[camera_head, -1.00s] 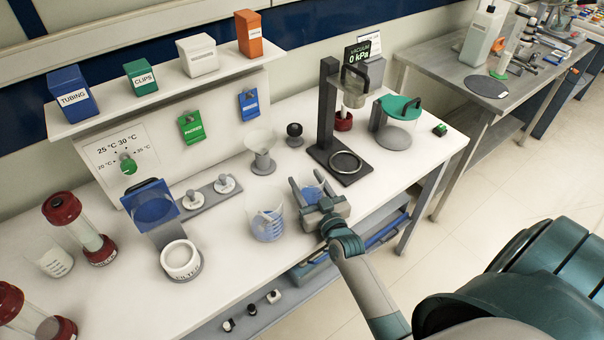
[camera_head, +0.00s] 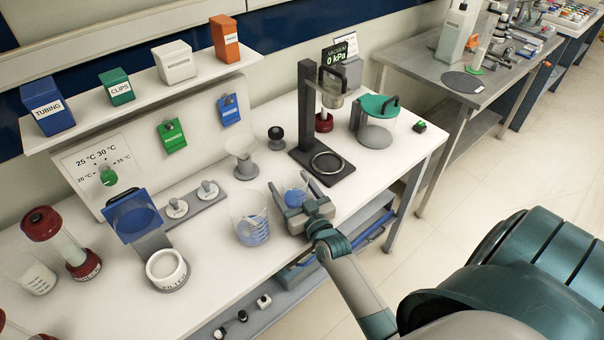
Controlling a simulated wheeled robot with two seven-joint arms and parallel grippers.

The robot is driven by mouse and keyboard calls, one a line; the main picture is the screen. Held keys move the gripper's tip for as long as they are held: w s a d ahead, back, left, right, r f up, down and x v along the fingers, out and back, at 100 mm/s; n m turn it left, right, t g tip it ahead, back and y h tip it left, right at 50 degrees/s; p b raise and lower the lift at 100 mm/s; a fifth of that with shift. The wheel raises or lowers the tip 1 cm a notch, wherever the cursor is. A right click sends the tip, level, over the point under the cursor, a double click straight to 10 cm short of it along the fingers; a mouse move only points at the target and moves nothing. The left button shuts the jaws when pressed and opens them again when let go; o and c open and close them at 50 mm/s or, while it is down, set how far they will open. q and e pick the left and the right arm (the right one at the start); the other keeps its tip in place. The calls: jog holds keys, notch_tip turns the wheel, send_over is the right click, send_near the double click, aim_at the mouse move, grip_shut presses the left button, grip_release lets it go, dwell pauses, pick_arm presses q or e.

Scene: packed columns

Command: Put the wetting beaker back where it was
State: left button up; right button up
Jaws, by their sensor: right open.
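A small clear beaker with blue at its lower part (camera_head: 295,193) stands on the white bench. A larger clear beaker with blue markings or content (camera_head: 251,228) stands just left of it. No label shows which one is the wetting beaker. My right gripper (camera_head: 294,190) reaches in from the lower right. Its fingers are open, one on each side of the small beaker. I cannot tell whether they touch the glass. The palm hides part of the bench beside it. My left gripper is not in view.
A black stand (camera_head: 320,160) is behind the gripper. A clear funnel on a grey base (camera_head: 243,158) stands behind the larger beaker. A white filter ring (camera_head: 166,269) and another beaker (camera_head: 36,277) are at left.

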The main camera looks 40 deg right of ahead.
jog(key=shift+f, duration=0.1)
jog(key=shift+s+b, duration=0.3)
jog(key=s+a+b, duration=0.1)
jog(key=s, duration=0.4)
jog(key=s+a+b, duration=0.1)
jog(key=s+b, duration=0.1)
jog(key=s, duration=0.3)
jog(key=s+r+b, duration=0.1)
jog(key=s+b, duration=0.1)
jog(key=s, duration=0.3)
jog(key=shift+a, duration=0.4)
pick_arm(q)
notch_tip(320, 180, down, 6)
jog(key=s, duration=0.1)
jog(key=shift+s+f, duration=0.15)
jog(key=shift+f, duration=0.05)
pick_arm(e)
jog(key=shift+s+a+r, duration=0.1)
jog(key=shift+s+a, duration=0.05)
jog(key=shift+s, duration=0.65)
